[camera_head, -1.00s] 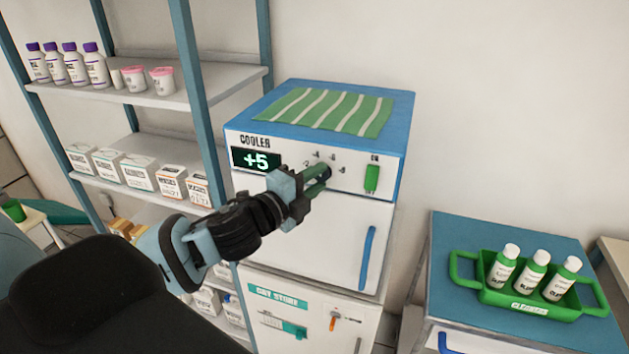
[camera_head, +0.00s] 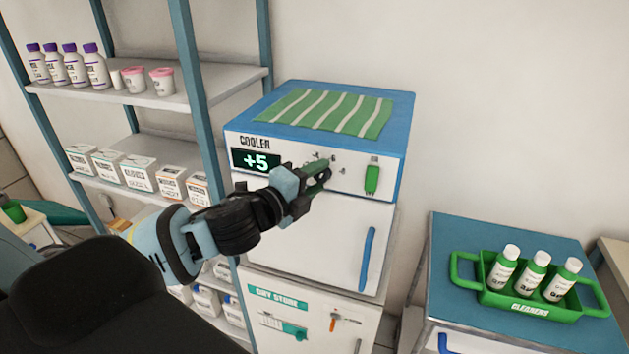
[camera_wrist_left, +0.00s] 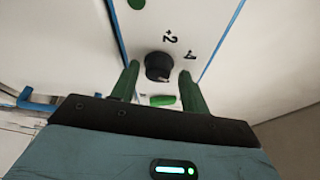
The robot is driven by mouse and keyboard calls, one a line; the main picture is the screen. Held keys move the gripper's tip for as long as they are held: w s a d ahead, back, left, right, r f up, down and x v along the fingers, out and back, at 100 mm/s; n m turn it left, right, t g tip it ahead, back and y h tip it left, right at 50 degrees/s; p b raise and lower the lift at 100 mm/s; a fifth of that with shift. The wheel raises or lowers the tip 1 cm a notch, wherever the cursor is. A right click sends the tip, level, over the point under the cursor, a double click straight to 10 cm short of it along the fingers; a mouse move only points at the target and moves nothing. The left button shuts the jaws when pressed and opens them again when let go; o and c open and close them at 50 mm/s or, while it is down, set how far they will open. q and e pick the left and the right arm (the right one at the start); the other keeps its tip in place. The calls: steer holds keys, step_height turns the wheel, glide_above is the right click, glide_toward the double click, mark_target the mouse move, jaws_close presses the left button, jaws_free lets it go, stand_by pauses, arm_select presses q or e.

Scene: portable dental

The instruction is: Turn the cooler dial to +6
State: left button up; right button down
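The cooler (camera_head: 318,240) is a white box with a blue top. Its dark display (camera_head: 256,161) reads +5 in green. The dial is mostly hidden behind my gripper in the head view; in the left wrist view it is a round black knob (camera_wrist_left: 158,66) with printed numbers beside it. My left gripper (camera_head: 322,177) is at the dial on the front panel. In the wrist view its two green fingers stand apart, one on each side of the knob, with gaps showing; I cannot tell if either touches it. My right gripper is not in view.
A green switch (camera_head: 372,178) sits right of the dial, and a blue door handle (camera_head: 367,258) is below. A striped green cloth (camera_head: 335,111) lies on top. A shelf rack (camera_head: 190,75) stands close on the left. A green bottle carrier (camera_head: 527,303) sits on a side cabinet at right.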

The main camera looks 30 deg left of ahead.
arm_select(q)
steer(key=shift+o, duration=0.5)
steer(key=shift+f, duration=0.15)
steer(key=shift+s, duration=0.2)
steer(key=shift+s+a, duration=0.1)
steer(key=shift+s, duration=0.55)
steer(key=s, duration=0.6)
steer(key=shift+a+r, duration=0.25)
steer(key=shift+a, duration=0.15)
step_height(320, 180, down, 14)
steer(key=s+n+g+y, duration=0.1)
steer(key=s+n+g, duration=0.15)
steer(key=n, duration=0.35)
steer(key=s+d+f+n+g, duration=0.1)
steer(key=s+d+f+n, duration=0.2)
steer(key=f, duration=0.5)
steer(key=s+d+f+n+g, duration=0.2)
steer(key=s+d+f+n, duration=0.2)
steer(key=s+f+n, duration=0.2)
steer(key=s+d+f+n+g, duration=0.2)
steer(key=s+d+f+n, duration=0.1)
steer(key=s+f, duration=0.5)
step_height(320, 180, down, 4)
steer(key=shift+d+r+n, duration=0.15)
steer(key=shift+d+n, duration=0.25)
steer(key=shift+n, duration=0.3)
